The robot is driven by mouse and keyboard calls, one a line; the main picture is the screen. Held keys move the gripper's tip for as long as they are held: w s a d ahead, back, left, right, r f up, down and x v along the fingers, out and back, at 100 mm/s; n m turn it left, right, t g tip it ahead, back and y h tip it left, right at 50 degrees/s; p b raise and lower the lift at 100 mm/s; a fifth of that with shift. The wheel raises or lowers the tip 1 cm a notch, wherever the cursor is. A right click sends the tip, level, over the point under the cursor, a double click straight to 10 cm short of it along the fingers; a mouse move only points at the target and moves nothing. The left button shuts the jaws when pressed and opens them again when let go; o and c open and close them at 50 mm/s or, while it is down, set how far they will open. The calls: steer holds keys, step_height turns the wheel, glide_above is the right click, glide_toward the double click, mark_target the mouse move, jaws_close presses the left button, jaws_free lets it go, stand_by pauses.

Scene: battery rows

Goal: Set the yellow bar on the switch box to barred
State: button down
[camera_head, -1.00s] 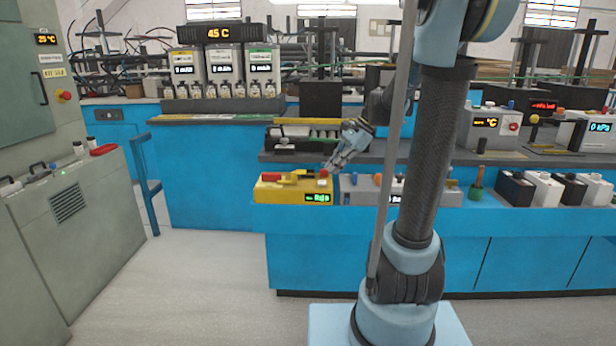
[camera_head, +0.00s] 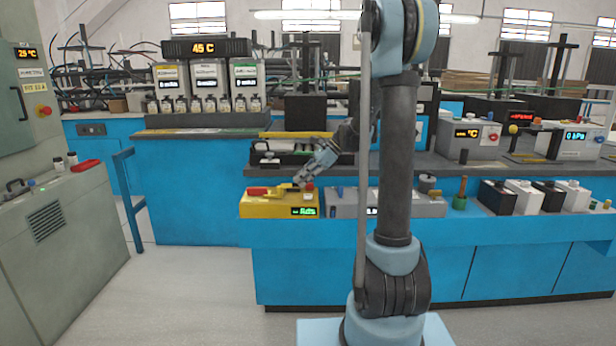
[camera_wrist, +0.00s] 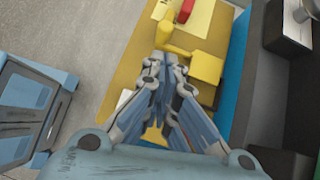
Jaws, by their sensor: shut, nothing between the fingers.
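The yellow switch box (camera_head: 262,209) stands at the front edge of the blue bench, left of my arm. It has a red part (camera_head: 257,190) on its left top and a lit green display at its front right. My gripper (camera_head: 300,181) is shut and empty, pointing down at the right half of the box top. In the wrist view its fingertips (camera_wrist: 161,62) are close to the yellow bar (camera_wrist: 180,50), which runs towards a yellow block (camera_wrist: 207,67). I cannot tell whether they touch. The fingers hide part of the box, and the bar's setting is not readable.
A grey box (camera_head: 340,204) with knobs stands just right of the switch box. A dark tray with cells (camera_head: 285,158) lies behind it on the raised shelf. Black and white blocks (camera_head: 525,196) stand farther right. The floor (camera_head: 190,290) in front is clear.

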mark_target(282, 198)
steer(key=shift+x, duration=2.4)
steer(key=shift+a, duration=1.4)
